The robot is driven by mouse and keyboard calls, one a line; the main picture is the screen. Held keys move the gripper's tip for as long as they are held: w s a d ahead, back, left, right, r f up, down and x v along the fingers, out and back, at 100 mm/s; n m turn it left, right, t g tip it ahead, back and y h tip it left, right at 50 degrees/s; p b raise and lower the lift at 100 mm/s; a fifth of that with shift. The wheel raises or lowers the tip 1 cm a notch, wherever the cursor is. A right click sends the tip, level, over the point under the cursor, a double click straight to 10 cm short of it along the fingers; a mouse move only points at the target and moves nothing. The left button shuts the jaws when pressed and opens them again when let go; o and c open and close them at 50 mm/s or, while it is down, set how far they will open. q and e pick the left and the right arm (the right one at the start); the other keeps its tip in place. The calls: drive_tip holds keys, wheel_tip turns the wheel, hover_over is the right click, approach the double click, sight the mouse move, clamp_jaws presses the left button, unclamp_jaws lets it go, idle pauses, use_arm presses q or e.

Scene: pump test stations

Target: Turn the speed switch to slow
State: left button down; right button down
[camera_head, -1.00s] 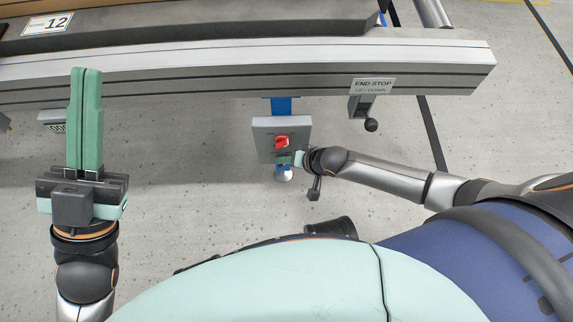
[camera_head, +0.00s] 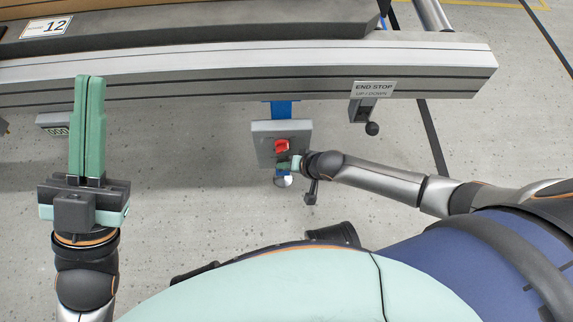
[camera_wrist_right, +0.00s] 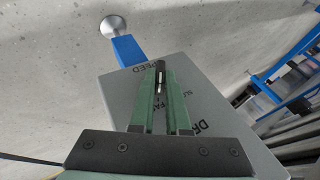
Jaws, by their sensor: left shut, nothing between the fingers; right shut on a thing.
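The grey control box (camera_head: 262,143) hangs below the machine's front rail, with a red switch (camera_head: 281,146) on its face. My right gripper (camera_head: 287,164) is at the box, below the red switch in the head view. In the right wrist view, its green fingers (camera_wrist_right: 160,80) are shut on the small dark speed switch (camera_wrist_right: 160,68) with a pale mark. The word SPEED and parts of the SLOW and FAST labels show around the fingers, which partly hide the switch. My left gripper (camera_head: 91,80) is shut and empty, in front of the rail at the left.
The rail (camera_head: 220,75) runs across the top of the view. An END STOP label (camera_head: 373,87) and a lever with a black knob (camera_head: 372,128) are to the right of the box. A small counter display (camera_head: 57,131) is near my left gripper. Open floor lies below the rail.

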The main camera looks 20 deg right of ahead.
idle(0.3)
drive_tip(key=shift+a+r+p, duration=0.1)
drive_tip(key=shift+r+p, duration=0.1)
drive_tip(key=shift+p, duration=0.25)
drive_tip(key=shift+w+r+h+p, duration=0.15)
drive_tip(key=shift+h+p, duration=0.35)
drive_tip(key=shift+p, duration=0.45)
drive_tip(key=shift+f+p, duration=0.2)
drive_tip(key=shift+p, duration=0.15)
drive_tip(key=shift+f, duration=0.1)
drive_tip(key=c, duration=0.9)
unclamp_jaws()
